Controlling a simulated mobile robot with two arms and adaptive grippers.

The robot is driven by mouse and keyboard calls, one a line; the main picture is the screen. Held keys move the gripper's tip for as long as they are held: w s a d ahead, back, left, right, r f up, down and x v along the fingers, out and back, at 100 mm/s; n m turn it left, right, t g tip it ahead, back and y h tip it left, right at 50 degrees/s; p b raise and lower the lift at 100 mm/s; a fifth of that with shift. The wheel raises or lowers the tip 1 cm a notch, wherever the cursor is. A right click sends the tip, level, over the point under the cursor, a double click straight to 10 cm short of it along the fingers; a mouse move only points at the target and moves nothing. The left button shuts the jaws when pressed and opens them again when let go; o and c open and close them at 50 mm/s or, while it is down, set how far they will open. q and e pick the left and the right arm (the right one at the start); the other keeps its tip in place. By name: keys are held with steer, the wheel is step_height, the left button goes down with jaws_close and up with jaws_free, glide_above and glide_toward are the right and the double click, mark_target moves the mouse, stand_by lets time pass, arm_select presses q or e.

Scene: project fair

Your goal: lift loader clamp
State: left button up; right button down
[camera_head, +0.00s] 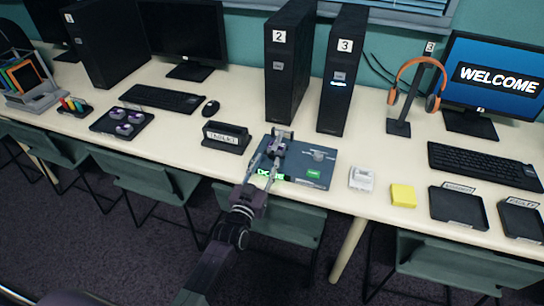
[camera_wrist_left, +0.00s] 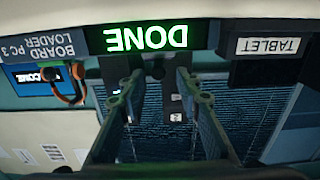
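The loader (camera_head: 325,168) is a flat blue-grey box on the table's front edge, with a green label and a lit green DONE display (camera_head: 270,175). The DONE display also shows upside down in the left wrist view (camera_wrist_left: 145,38). A small grey fitting (camera_head: 318,155) sits on the loader's top. My left gripper (camera_head: 272,158) is over the loader's left part, its fingers apart. In the left wrist view the fingers (camera_wrist_left: 158,85) show a clear gap with nothing held. The clamp is not clearly told apart from the gripper. My right gripper is not in view.
A dark labelled holder (camera_head: 226,137) stands left of the loader. A white box (camera_head: 361,178) and a yellow block (camera_head: 403,195) lie to its right. Black PC towers (camera_head: 290,60) (camera_head: 342,70) stand behind it. Green chairs (camera_head: 160,182) stand below the table edge.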

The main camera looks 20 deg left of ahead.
mark_target(270, 157)
arm_select(q)
steer(key=w, duration=0.2)
steer(key=shift+w+d, duration=0.15)
steer(key=shift+w, duration=0.85)
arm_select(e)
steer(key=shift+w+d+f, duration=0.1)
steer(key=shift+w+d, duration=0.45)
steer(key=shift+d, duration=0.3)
arm_select(q)
jaws_close()
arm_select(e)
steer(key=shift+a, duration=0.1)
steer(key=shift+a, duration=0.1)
